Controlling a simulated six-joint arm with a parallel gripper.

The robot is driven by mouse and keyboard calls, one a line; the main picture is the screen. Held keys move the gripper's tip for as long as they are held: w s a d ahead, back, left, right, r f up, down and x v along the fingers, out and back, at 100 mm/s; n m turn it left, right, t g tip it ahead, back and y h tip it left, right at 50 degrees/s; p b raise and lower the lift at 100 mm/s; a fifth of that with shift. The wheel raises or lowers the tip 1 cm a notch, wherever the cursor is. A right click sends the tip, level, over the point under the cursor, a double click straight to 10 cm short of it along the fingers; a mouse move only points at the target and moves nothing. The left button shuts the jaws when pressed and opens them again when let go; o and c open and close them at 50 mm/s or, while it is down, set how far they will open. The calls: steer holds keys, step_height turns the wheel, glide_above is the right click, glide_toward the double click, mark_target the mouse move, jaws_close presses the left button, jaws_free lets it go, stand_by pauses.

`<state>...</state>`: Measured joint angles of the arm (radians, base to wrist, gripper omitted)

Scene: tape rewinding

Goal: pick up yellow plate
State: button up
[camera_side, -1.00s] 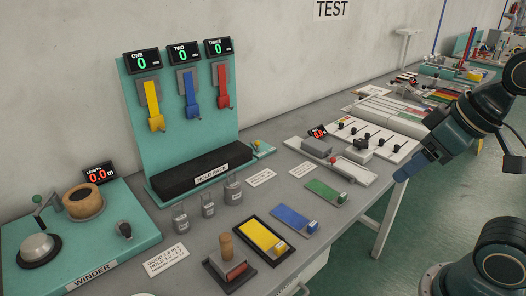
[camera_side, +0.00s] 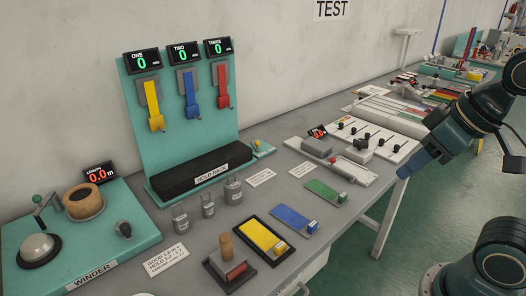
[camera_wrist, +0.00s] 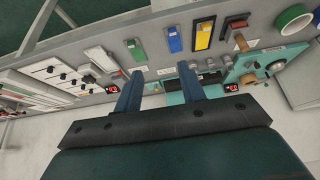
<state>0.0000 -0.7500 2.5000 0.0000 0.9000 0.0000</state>
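The yellow plate (camera_side: 263,234) lies flat in a dark tray on the grey bench, between the blue plate and a wooden-handled block. It also shows in the wrist view (camera_wrist: 204,36), above and right of my fingers. My gripper (camera_side: 410,167) hangs in the air past the bench's right edge, well apart from the yellow plate. In the wrist view its two fingers (camera_wrist: 160,95) stand apart with nothing between them.
A blue plate (camera_side: 294,219) and a green plate (camera_side: 326,192) lie behind the yellow one. The wooden-handled block (camera_side: 228,262) is in front of it. Three grey weights (camera_side: 208,205) stand to its left. A teal hook board (camera_side: 130,85) rises at the back.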

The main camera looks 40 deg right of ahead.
stand_by(0.3)
steer(key=w+a+f+n+g+y, duration=0.2)
steer(key=w+a+f+n, duration=0.2)
steer(key=w+n, duration=0.4)
steer(key=w+a+f+n+g+y, duration=0.2)
steer(key=w+a+f+n+g, duration=0.1)
steer(key=w+f+n, duration=0.4)
steer(key=w+a+n, duration=0.1)
steer(key=w+n, duration=0.1)
steer(key=n, duration=0.1)
steer(key=shift+w+a+f+g+y, duration=0.15)
steer(key=shift+w+a+g+y, duration=0.1)
steer(key=shift+g+y, duration=0.05)
glide_above(281, 244)
steer(key=d, duration=0.2)
steer(key=shift+d+f, duration=0.15)
steer(key=shift+f, duration=3.8)
steer(key=shift+f, duration=0.1)
steer(key=shift+x, duration=2.5)
